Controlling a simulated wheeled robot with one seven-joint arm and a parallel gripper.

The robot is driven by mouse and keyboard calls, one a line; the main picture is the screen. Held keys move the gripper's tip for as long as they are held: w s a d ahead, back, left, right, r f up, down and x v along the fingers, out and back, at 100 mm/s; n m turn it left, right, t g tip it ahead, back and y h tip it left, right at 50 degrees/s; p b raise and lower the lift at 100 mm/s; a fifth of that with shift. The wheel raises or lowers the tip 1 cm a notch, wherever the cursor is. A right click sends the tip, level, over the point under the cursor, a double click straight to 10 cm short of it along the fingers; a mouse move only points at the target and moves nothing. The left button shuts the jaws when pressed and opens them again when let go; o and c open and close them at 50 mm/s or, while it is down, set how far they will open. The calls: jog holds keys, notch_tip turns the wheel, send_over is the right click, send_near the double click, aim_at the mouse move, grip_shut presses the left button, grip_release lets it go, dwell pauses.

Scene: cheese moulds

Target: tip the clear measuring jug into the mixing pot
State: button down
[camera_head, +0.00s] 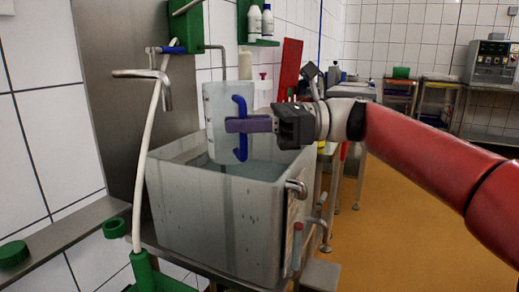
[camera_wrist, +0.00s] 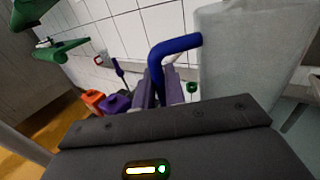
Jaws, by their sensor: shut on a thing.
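The clear measuring jug (camera_head: 218,110) has a whitish, see-through body and a blue handle (camera_head: 240,150). It stands about upright in the camera_head view, with its lower end over the opening of a large grey square vat (camera_head: 215,220). Whether its base touches the liquid there I cannot tell. My gripper (camera_head: 238,125) is shut on the blue handle, its purple fingers reaching in from the right. In the wrist view the jug (camera_wrist: 250,50) fills the upper right and the handle (camera_wrist: 172,48) runs between my fingers (camera_wrist: 160,90). No other vessel that looks like a mixing pot shows.
A white hose (camera_head: 147,150) and metal tap (camera_head: 145,75) stand left of the vat. A green shelf with bottles (camera_head: 254,22) hangs behind. A red board (camera_head: 289,68) leans behind the jug. Orange floor (camera_head: 400,225) lies open at right.

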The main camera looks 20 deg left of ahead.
aim_at(242, 89)
jog(key=shift+w+d+b, duration=0.1)
jog(key=shift+w+b, duration=0.05)
jog(key=shift+b, duration=0.25)
jog(key=w+m+y+b, duration=0.1)
jog(key=m+y+b, duration=0.1)
jog(key=m+b, duration=0.1)
jog(key=w+d+m+y+b, duration=0.1)
jog(key=w+m+y+b, duration=0.1)
jog(key=m+y+b, duration=0.1)
jog(key=w+d+m+y+b, duration=0.1)
jog(key=w+m+y+b, duration=0.1)
jog(key=m+b, duration=0.1)
jog(key=shift+w+r+t+y+b, duration=0.2)
jog(key=shift+r+t+y+b, duration=0.15)
jog(key=shift+b, duration=0.4)
jog(key=shift+r+m+y, duration=0.25)
jog(key=shift+m, duration=0.15)
jog(key=shift+w+m+t+y+b, duration=0.2)
jog(key=shift+m+t+y+b, duration=0.1)
jog(key=shift+m+t+b, duration=0.35)
